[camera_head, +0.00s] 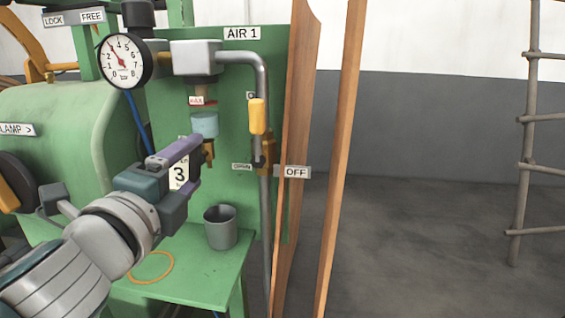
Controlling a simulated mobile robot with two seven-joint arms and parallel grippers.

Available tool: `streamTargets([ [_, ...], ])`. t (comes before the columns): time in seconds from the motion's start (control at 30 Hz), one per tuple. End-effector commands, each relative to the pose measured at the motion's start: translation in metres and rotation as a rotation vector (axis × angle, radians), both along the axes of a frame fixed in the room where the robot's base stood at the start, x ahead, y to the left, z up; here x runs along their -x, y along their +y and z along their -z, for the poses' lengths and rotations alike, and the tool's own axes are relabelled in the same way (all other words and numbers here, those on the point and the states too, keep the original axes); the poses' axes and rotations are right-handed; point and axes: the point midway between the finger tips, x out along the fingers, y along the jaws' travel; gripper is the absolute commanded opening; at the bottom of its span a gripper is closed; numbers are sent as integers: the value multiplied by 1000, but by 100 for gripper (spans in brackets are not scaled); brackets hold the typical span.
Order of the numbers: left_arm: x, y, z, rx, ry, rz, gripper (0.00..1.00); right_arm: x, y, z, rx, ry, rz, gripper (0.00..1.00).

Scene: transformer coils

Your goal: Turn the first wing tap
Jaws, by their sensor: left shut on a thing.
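The brass wing tap (208,154) sits under a pale blue glass bowl (205,124) on the green panel. My left gripper (198,157) reaches in from the left and is shut on the tap. Its fingers hide the tap's left part, so how far the tap is turned cannot be told. My right gripper is not in view.
A grey cup (220,228) stands on the green shelf (195,278) below, near an orange ring (151,267). A grey pipe (262,75) with a yellow lever (257,116) runs down to the right of the tap. Wooden boards (338,160) stand further right.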

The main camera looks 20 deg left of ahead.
Motion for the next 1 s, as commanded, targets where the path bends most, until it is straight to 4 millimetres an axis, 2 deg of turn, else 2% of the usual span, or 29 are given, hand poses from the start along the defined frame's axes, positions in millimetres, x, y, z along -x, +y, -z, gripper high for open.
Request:
streamTargets([
  [0.4, 0, 0, 0, 161, -40, 0, 17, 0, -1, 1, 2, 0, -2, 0],
  [0.9, 0, 0, 0, 181, -44, 0, 17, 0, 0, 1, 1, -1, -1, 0],
  [0.93, 0, 0, 0, 182, -45, 0, 74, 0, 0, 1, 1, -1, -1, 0],
  [1.0, 0, 0, 0, 181, -44, 0, 81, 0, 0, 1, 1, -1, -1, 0],
])
